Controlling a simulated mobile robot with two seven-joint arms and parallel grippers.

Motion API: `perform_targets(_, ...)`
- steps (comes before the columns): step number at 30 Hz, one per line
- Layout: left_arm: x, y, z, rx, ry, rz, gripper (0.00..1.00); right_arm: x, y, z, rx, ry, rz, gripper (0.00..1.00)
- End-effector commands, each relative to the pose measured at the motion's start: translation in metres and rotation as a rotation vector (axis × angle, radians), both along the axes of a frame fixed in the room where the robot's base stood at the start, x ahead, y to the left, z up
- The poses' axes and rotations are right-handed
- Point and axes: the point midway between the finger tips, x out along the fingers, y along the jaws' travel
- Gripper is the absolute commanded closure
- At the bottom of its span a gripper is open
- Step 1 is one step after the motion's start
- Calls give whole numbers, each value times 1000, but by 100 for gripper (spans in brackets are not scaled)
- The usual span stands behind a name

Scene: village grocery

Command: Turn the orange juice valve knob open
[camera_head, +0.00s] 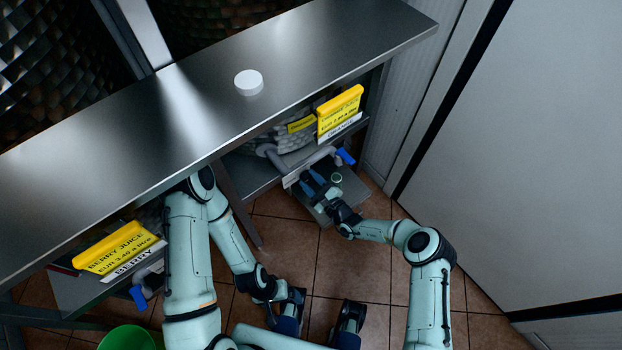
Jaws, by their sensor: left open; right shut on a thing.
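A grey pipe (302,166) under the counter at the right has a blue valve knob (345,156) at its right end. A small green-rimmed round thing (337,178), perhaps a cup, shows right beside the fingers. My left gripper (290,304) is open, low above the tiled floor, away from both valves.
The metal counter (330,35) overhangs the valves; a white round object (249,82) is on it. A blue knob (139,297) sits under the berry juice sign (117,252) at left. A green bucket (126,338) is at bottom left. A grey wall bounds the right.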

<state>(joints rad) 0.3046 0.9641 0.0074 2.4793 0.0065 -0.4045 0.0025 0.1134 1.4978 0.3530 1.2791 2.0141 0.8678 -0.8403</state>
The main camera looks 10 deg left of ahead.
Motion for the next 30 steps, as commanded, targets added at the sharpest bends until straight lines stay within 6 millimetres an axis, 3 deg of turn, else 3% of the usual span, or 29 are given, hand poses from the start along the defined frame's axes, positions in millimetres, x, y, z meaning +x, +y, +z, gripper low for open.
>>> perform_targets(10, -3, 0, 8, -2, 14, -2, 9, 0, 0, 0, -87, -111, 1, 87)
perform_targets(26, -4, 0, 8, -2, 15, -3, 9, -1, 0, -1, -103, -132, 1, 87)
perform_targets(27, -4, 0, 8, -2, 15, -3, 9, -1, 0, -1, -103, -132, 1, 53)
perform_targets(29, -4, 0, 8, -2, 15, -3, 9, -1, 0, -1, -103, -132, 1, 34)
perform_targets(30, -4, 0, 8, -2, 15, -3, 9, -1, 0, -1, -103, -131, 1, 31)
